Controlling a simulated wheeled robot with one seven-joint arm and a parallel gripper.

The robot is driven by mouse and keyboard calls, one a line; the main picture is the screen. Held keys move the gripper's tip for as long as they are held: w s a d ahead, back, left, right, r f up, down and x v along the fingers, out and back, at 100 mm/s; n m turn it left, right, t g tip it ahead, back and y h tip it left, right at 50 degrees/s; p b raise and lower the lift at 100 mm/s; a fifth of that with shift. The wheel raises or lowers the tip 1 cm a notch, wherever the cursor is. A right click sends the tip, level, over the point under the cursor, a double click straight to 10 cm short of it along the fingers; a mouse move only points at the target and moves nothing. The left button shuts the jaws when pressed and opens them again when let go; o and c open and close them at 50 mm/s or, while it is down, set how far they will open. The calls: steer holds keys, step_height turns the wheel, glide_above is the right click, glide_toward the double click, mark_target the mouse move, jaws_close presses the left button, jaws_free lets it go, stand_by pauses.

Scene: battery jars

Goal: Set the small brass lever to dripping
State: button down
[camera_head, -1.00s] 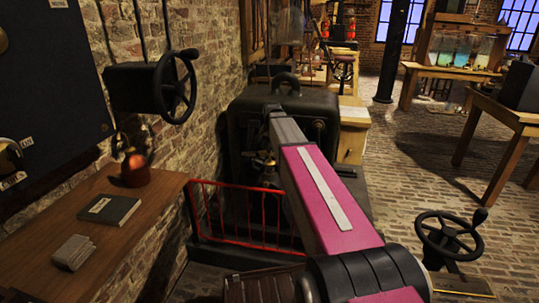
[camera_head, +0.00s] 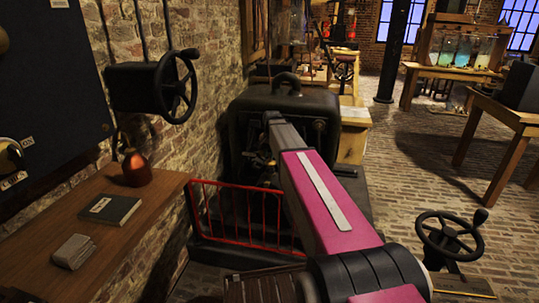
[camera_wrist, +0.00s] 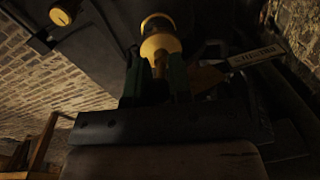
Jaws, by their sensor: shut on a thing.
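In the wrist view my gripper (camera_wrist: 158,82) has its two dark fingers shut around a narrow brass stem, which I take for the small brass lever (camera_wrist: 159,66). A rounded brass cup with a pale top (camera_wrist: 160,38) is just beyond the fingertips. A small pale label plate (camera_wrist: 256,56) is to the right; I cannot read its words surely. In the head view my magenta arm reaches to the dark machine (camera_head: 285,105), and the gripper end is small and dark against its front. The lever's exact setting cannot be told.
A red railing (camera_head: 240,188) stands low in front of the machine, beside my arm. A wooden shelf (camera_head: 90,255) with a book (camera_head: 110,209) and copper oil can (camera_head: 136,170) is at left. A handwheel (camera_head: 449,236) stands at right.

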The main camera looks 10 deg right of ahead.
steer(key=shift+w+d+r+g+y, duration=0.15)
steer(key=shift+w+g+y, duration=0.35)
steer(key=shift+g, duration=0.9)
steer(key=c, duration=1.1)
jaws_free()
steer(key=shift+c, duration=0.2)
steer(key=v, duration=1.1)
steer(key=shift+s, duration=0.15)
